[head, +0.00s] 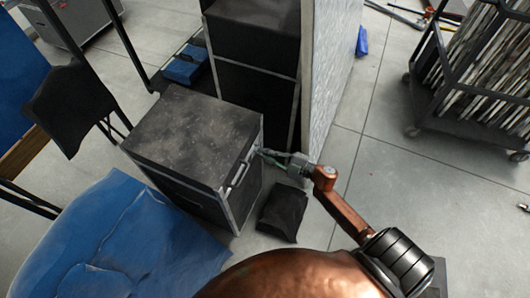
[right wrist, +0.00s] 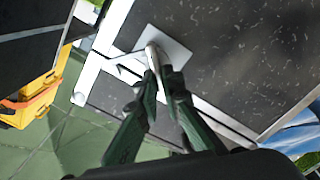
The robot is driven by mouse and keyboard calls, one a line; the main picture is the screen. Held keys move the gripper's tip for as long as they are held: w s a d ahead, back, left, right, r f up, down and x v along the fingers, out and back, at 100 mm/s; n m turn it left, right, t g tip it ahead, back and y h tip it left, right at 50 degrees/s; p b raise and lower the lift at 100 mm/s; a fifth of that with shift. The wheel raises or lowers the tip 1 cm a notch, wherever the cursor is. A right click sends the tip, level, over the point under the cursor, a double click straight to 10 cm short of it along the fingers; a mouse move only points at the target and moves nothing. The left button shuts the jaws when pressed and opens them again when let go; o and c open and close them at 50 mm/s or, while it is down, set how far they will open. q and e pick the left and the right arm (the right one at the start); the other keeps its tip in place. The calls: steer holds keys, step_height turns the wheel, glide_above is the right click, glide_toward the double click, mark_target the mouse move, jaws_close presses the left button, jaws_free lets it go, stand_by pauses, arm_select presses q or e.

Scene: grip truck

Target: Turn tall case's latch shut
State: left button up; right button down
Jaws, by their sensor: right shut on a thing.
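A black case (head: 190,130) with metal edges stands on the floor, left of centre in the head view. Its speckled dark side (right wrist: 240,55) fills much of the right wrist view. The latch (right wrist: 152,54) is a pale lever on a square white plate (right wrist: 176,54) near a metal edge strip. My right gripper (head: 264,154) reaches the case's right side near its upper corner. In the right wrist view its dark green fingers (right wrist: 160,84) are shut on the latch lever, hiding part of it. My left gripper is not in view.
Taller black cases (head: 255,85) stand behind, beside a pale panel (head: 325,80). A blue tarp (head: 130,235) lies front left, and a dark flat item (head: 282,213) lies below my gripper. A loaded cart (head: 475,75) stands right. The floor between is clear.

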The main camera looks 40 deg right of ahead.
steer(key=n, duration=0.3)
steer(key=shift+s+a+f+n+b, duration=0.1)
steer(key=shift+f+n+b, duration=0.2)
steer(key=shift+n, duration=0.1)
steer(key=shift+f+n, duration=0.1)
steer(key=shift+n, duration=0.3)
steer(key=n+b, duration=0.1)
steer(key=n, duration=0.1)
steer(key=shift+f+n, duration=0.15)
steer(key=shift+n, duration=0.85)
steer(key=shift+a, duration=0.1)
steer(key=c, duration=2.5)
jaws_free()
steer(key=shift+c, duration=0.2)
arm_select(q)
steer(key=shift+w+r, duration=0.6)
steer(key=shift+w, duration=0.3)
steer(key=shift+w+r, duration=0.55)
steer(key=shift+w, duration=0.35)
arm_select(e)
steer(key=o, duration=0.5)
steer(key=shift+c, duration=0.2)
